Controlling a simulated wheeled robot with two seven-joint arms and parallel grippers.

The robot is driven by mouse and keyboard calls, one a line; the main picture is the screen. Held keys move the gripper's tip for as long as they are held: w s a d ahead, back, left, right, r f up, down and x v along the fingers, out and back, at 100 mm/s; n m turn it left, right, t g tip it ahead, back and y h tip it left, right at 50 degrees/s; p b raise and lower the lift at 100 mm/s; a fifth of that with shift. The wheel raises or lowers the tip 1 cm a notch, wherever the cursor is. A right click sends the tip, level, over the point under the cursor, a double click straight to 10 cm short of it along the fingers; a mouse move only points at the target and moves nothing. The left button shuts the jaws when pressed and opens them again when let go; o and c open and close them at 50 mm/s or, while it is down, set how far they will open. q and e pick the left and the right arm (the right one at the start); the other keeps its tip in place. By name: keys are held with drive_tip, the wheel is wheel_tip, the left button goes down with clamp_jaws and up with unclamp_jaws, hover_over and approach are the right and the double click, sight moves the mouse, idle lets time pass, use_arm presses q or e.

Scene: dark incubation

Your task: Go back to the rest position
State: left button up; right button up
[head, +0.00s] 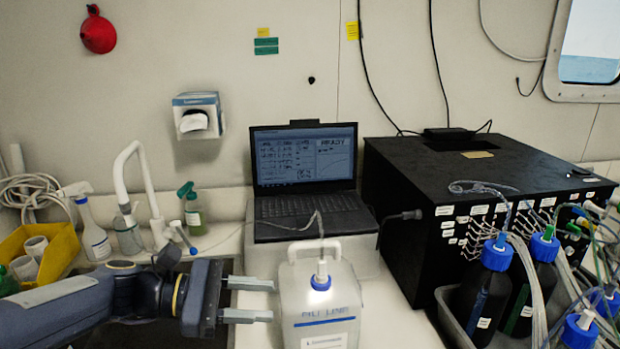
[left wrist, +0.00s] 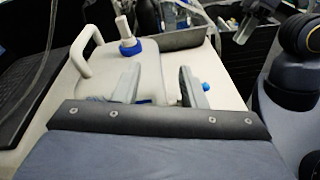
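My left gripper (head: 258,300) reaches in from the left in the head view. Its two grey fingers are apart with nothing between them, and their tips are just left of a translucent white jug (head: 318,305). The jug stands upright on the bench, with a handle, a blue-collared cap, a tube from its top and a blue-lined label. In the left wrist view the open fingers (left wrist: 158,90) point towards the jug (left wrist: 150,72); whether they touch it cannot be told. What looks like part of my right gripper (left wrist: 245,28) shows at the top right there; its fingers are not clear.
An open laptop (head: 305,165) stands behind the jug. A large black box (head: 420,190) with cables is to the right, with blue-capped bottles (head: 487,280) in a grey tray before it. A sink tap (head: 145,185), spray bottles (head: 92,230) and a yellow bin (head: 62,250) are left.

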use_arm(q)
drive_tip(key=s+a+f+m+t+y, duration=0.1)
drive_tip(key=s+a+f+m+y, duration=0.4)
drive_tip(key=s, duration=0.4)
drive_tip(key=s+a+f+m+t+y, duration=0.2)
drive_tip(key=s+a+f+m+y, duration=0.3)
drive_tip(key=m, duration=0.5)
drive_tip(key=s+f+y, duration=0.1)
drive_tip(key=s+f, duration=0.1)
drive_tip(key=s, duration=0.1)
drive_tip(key=shift+s+y, duration=0.4)
